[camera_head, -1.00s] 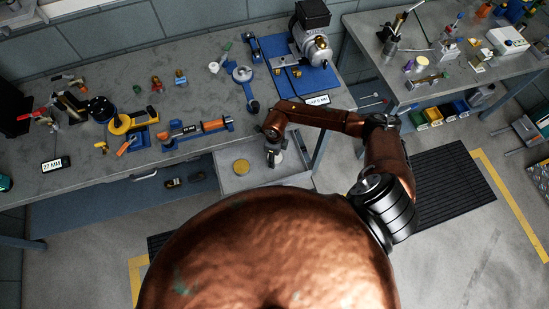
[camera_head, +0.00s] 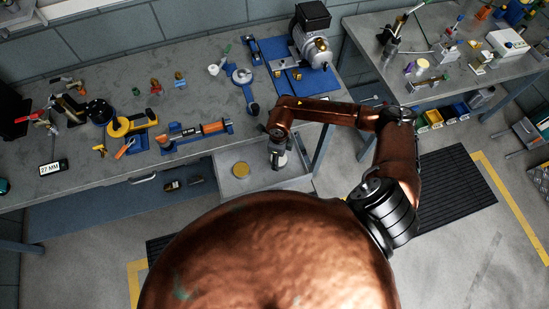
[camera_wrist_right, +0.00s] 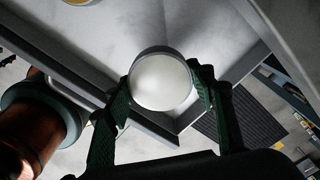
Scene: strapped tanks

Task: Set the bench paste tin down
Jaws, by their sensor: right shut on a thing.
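My right gripper (camera_head: 278,158) hangs over the open grey drawer under the front of the bench. In the right wrist view its two green fingers (camera_wrist_right: 160,92) are shut on the sides of a round tin with a pale, whitish top (camera_wrist_right: 162,80). The tin shows only as a small light patch under the gripper in the head view. It is over the drawer near a corner; I cannot tell whether it touches the drawer floor. My left gripper is not in view.
The open drawer (camera_head: 232,187) holds a round yellow-topped container (camera_head: 240,169) left of the gripper. The bench (camera_head: 100,175) above carries tools, a blue fixture with an orange cylinder (camera_head: 212,128) and a grey machine (camera_head: 315,45). Drawer floor between container and gripper is clear.

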